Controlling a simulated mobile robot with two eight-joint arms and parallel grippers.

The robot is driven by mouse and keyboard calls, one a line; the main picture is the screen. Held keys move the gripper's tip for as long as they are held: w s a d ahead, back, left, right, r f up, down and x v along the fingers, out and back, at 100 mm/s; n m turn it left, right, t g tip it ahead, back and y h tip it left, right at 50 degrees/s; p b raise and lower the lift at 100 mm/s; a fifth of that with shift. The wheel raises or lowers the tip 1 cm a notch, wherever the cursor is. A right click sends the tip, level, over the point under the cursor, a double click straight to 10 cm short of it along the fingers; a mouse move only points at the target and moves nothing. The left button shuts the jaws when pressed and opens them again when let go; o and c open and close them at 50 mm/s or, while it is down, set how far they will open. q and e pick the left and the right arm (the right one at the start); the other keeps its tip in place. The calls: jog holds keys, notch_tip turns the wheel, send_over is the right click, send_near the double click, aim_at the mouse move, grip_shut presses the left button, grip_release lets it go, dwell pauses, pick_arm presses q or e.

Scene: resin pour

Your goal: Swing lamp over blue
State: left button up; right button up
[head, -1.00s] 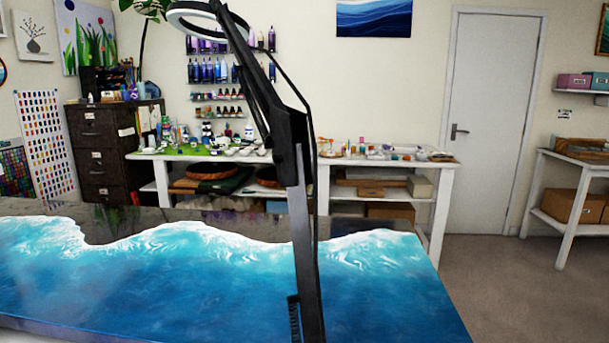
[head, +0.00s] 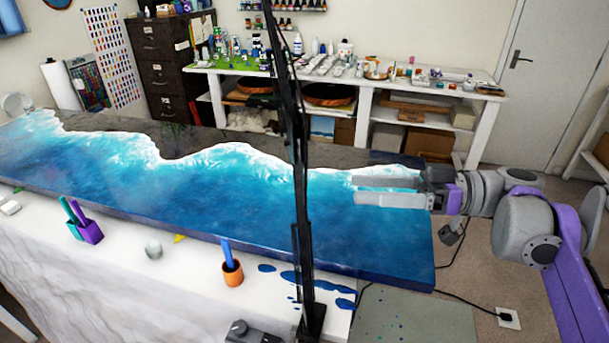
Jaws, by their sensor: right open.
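The black lamp arm (head: 302,180) rises from a base (head: 312,322) on the white-covered surface and runs out of the top of the head view. The lamp's head is out of the picture. Behind the lamp arm lies a long slab with blue resin (head: 240,190), white foam lines and a dark far strip. My right gripper (head: 356,189) comes in from the right, open and empty. Its fingers point left over the slab's right end, a short way right of the lamp arm in the picture. My left gripper is not in view.
An orange cup (head: 232,273), a purple cup (head: 90,232) and blue spills (head: 315,281) are on the white covering (head: 190,290) in front. A white shelf table (head: 370,85) with supplies stands behind. A cable (head: 465,295) lies on the floor at right.

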aim_at(301, 182)
jog(key=a, duration=0.3)
jog(key=w+a, duration=0.1)
jog(key=a, duration=0.6)
jog(key=shift+w+a+r, duration=0.25)
jog(key=shift+a+r, duration=0.05)
jog(key=shift+a, duration=0.05)
grip_shut()
dwell(1.0)
